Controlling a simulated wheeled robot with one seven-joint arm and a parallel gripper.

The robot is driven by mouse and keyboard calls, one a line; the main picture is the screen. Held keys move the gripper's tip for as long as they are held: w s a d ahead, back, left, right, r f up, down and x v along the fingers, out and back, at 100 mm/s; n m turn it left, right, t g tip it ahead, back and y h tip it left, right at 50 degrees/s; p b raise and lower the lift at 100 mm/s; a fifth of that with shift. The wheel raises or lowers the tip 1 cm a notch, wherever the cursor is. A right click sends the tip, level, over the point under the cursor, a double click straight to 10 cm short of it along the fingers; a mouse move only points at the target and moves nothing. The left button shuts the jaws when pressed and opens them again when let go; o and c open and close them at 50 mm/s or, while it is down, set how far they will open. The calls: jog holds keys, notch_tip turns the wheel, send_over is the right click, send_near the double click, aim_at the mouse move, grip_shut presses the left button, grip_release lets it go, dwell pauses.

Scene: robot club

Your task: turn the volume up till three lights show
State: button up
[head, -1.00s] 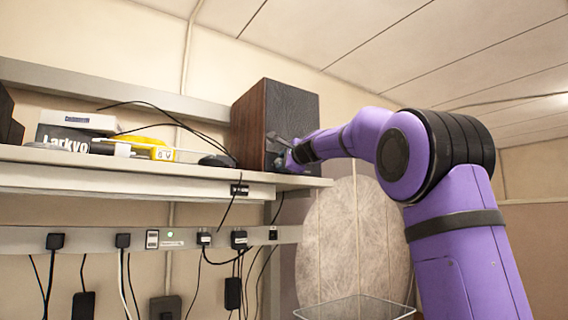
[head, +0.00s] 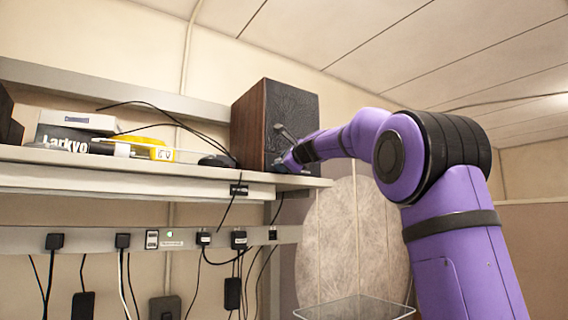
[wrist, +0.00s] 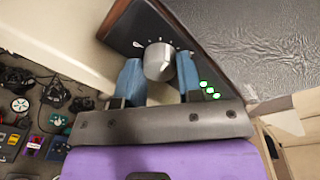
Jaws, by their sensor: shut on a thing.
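The speaker (head: 290,110) is a tall box with wood-brown sides and a dark textured front, standing at the right end of the shelf. In the wrist view its silver round volume knob (wrist: 158,62) sits on a dark panel with small tick marks around it. My gripper (wrist: 159,72) has its two blue fingers on either side of the knob and is shut on it. Beside the right finger is a row of three small lights (wrist: 209,90), which look lit white-green. In the head view my arm hides the knob and lights.
The shelf (head: 150,163) also holds a white box (head: 75,122), a yellow item (head: 150,147) and black cables. A power strip (head: 180,238) with plugs runs below. The wrist view shows assorted small parts below left.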

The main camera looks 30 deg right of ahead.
jog(key=shift+f, duration=0.15)
jog(key=o, duration=0.7)
jog(key=shift+c, duration=0.2)
jog(key=shift+s, duration=0.1)
jog(key=s, duration=1)
jog(key=shift+s+d+r, duration=0.15)
jog(key=shift+s+r, duration=0.15)
jog(key=shift+r, duration=0.15)
